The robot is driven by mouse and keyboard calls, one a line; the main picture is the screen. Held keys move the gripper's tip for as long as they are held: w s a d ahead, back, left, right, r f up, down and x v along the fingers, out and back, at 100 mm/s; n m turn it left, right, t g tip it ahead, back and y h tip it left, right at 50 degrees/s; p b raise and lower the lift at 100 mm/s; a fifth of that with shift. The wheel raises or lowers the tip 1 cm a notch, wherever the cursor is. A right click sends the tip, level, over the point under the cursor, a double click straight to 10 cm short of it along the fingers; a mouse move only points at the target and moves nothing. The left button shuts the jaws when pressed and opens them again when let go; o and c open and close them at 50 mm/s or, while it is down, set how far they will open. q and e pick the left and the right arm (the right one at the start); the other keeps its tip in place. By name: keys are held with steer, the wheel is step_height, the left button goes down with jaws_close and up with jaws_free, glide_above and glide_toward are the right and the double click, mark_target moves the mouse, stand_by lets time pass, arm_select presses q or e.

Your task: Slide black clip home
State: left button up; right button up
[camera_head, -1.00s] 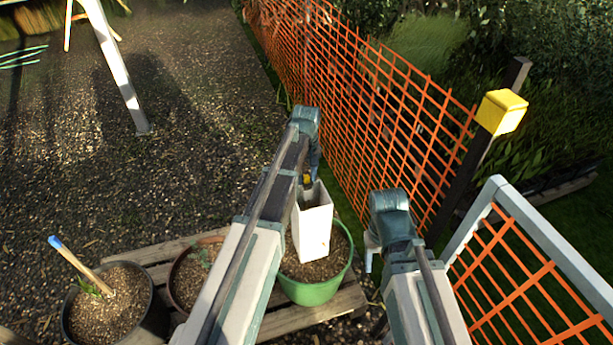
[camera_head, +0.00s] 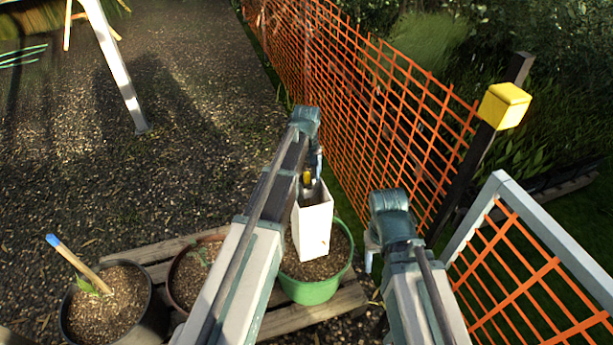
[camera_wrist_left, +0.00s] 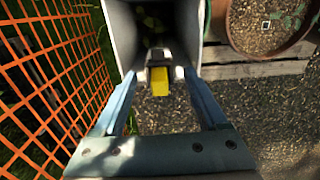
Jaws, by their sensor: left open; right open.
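A white square tube (camera_head: 313,227) stands upright in the green pot (camera_head: 313,291). In the left wrist view its open mouth (camera_wrist_left: 120,35) shows leaves inside. A yellow stake top (camera_head: 307,176) stands at the tube's rim; it also shows in the left wrist view (camera_wrist_left: 160,81). A small black piece (camera_wrist_left: 156,54), which looks like the clip, is just beyond the yellow top. How far it is seated cannot be told. My left gripper (camera_wrist_left: 159,77) is open, its fingers on either side of the yellow top. My right gripper (camera_head: 371,250) is open, right of the pot and mostly hidden by its arm.
A brown pot (camera_head: 184,272) and a black pot (camera_head: 113,327) with a blue-tipped stake (camera_head: 78,262) stand on the wooden pallet (camera_head: 160,255). Orange mesh fence (camera_head: 370,110) runs close behind and right. A yellow-capped post (camera_head: 503,105) stands at the right.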

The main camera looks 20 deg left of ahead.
arm_select(q)
steer(key=shift+r, duration=0.1)
step_height(320, 180, up, 14)
steer(key=p, duration=1.3)
steer(key=shift+p, duration=0.4)
steer(key=shift+f, duration=0.2)
steer(key=s+d+m, duration=0.5)
steer(key=s+d, duration=0.1)
steer(key=s, duration=0.6)
steer(key=s+d+m+y, duration=0.1)
steer(key=s+d+m, duration=0.4)
steer(key=s, duration=0.7)
steer(key=shift+s+d+m, duration=0.2)
steer(key=shift+d+m, duration=0.1)
steer(key=shift+d, duration=0.95)
steer(key=shift+r, duration=0.1)
